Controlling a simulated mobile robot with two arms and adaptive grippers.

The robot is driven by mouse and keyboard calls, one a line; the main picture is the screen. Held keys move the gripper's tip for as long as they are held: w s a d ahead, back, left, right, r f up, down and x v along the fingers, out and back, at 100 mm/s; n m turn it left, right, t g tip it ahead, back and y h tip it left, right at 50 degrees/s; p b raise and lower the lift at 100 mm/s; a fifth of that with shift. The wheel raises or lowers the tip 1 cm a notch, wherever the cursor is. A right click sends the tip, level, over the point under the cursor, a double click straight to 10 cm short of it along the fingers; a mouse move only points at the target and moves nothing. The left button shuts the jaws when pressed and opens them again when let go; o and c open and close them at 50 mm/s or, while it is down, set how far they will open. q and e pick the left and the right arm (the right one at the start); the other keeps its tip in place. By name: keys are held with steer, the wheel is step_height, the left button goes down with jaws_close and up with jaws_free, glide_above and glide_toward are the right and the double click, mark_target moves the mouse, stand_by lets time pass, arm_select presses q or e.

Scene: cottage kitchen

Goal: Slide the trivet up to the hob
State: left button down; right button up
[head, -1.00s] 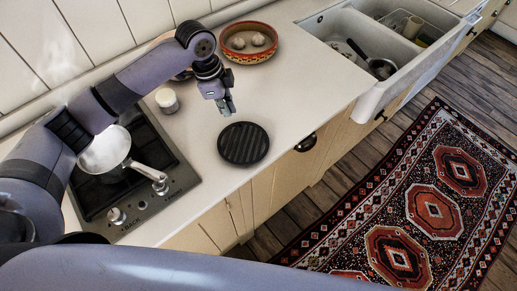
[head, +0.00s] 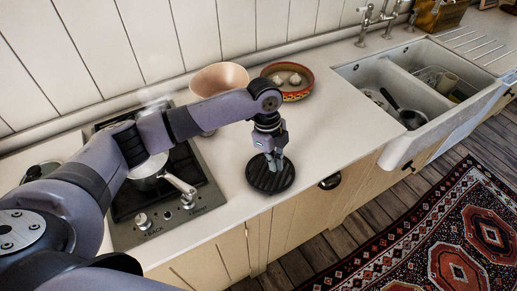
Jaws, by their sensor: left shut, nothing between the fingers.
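The trivet (head: 270,182) is a round, black, ribbed disc lying flat on the pale counter, near its front edge. The hob (head: 134,203) is a dark plate with a steel front strip to the left of the trivet, with a strip of bare counter between them. My left gripper (head: 275,165) points down over the trivet, its fingers shut and empty. It covers part of the trivet's far side; I cannot tell whether the fingertips touch it. My right gripper is not in view.
A steel pan (head: 150,172) stands on the hob, its handle pointing right. A pink bowl (head: 219,80) and a patterned dish (head: 288,81) with pale round items stand behind my left arm. A white sink (head: 420,120) is at the right.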

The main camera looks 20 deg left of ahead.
arm_select(q)
steer(key=shift+s+d+r, duration=0.15)
steer(key=shift+s+d, duration=0.05)
steer(key=shift+d, duration=0.55)
steer(key=shift+f+p, duration=0.5)
steer(key=shift+f, duration=0.25)
steer(key=shift+a+f, duration=0.1)
steer(key=shift+f, duration=0.05)
steer(key=shift+s+f, duration=0.15)
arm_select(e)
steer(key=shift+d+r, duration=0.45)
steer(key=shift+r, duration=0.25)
